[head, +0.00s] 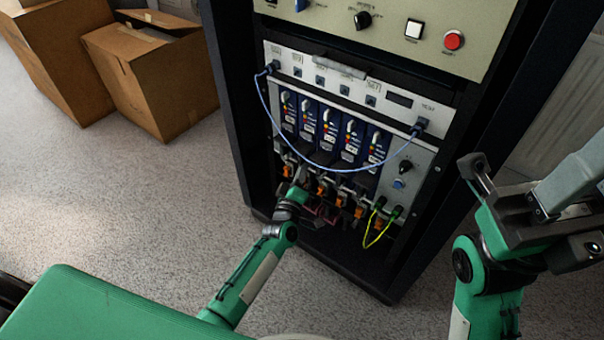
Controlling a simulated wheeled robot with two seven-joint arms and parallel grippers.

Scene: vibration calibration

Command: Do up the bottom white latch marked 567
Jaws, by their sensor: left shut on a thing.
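A row of blue modules (330,131) with white parts on their faces stands in the dark rack. No marking 567 is readable, and I cannot tell which small part is the white latch. My left gripper (301,181) reaches to the lower left of the row, among dark and orange parts below the modules. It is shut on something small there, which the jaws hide. My right arm (490,285) stands at the right, apart from the rack, with dark bracket-like parts at its top.
A blue cable (330,169) hangs in a loop before the modules. Yellow-green cables (377,232) hang at lower right. A panel (400,30) with a red button is above. Cardboard boxes (160,80) stand at left. The carpet between is clear.

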